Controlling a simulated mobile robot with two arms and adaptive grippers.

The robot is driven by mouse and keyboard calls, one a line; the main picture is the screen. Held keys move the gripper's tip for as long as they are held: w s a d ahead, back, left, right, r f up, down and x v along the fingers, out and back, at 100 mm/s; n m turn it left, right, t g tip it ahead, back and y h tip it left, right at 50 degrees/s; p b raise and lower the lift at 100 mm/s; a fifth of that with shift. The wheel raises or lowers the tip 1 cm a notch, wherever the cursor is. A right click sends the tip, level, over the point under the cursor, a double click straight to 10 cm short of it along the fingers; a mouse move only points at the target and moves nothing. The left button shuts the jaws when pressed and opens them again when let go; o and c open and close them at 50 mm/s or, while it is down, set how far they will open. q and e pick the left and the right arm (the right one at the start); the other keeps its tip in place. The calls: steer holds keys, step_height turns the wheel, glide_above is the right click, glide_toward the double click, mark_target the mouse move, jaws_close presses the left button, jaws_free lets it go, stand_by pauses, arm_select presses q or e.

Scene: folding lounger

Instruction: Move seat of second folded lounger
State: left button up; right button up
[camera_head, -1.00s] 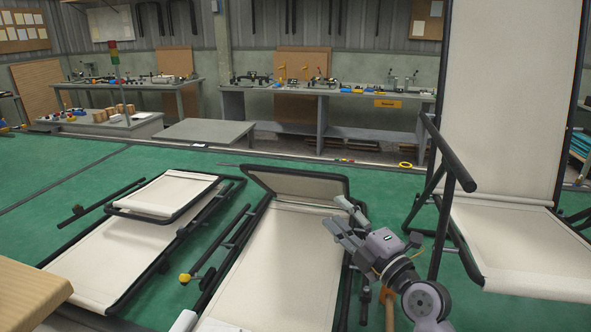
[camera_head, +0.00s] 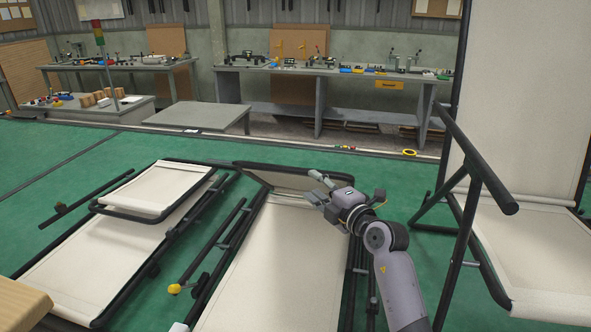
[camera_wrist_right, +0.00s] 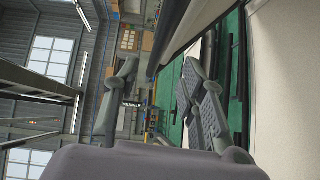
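The middle folded lounger (camera_head: 265,265) lies on the green floor, with cream fabric on a dark tube frame. Its seat panel (camera_head: 290,180) is at the far end, tilted at a low angle. My right gripper (camera_head: 316,187) is beside that panel's right end; its fingers are apart. In the right wrist view, the gripper (camera_wrist_right: 160,90) has a gap between its fingers with nothing held, and a dark frame tube (camera_wrist_right: 180,35) and cream fabric lie beyond and to the right. Whether a finger touches the tube cannot be told. My left gripper is out of view.
Another folded lounger (camera_head: 95,262) lies at left, its small panel (camera_head: 158,190) folded on top. An unfolded lounger (camera_head: 525,110) stands at right, its armrest (camera_head: 475,155) sticking out near my arm. A wooden surface (camera_head: 20,305) fills the lower left corner. Workbenches (camera_head: 330,72) line the back.

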mark_target(298, 174)
steer(key=x, duration=0.8)
steer(key=shift+w+a+f, duration=0.1)
steer(key=shift+w+a, duration=0.05)
steer(key=shift+w, duration=0.15)
steer(key=shift+w+a, duration=0.2)
steer(key=shift+w, duration=0.3)
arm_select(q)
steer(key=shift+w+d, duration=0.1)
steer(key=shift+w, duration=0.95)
arm_select(e)
steer(key=shift+w, duration=0.1)
steer(key=shift+c, duration=0.5)
steer(key=c, duration=0.8)
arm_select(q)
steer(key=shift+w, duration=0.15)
arm_select(e)
jaws_close()
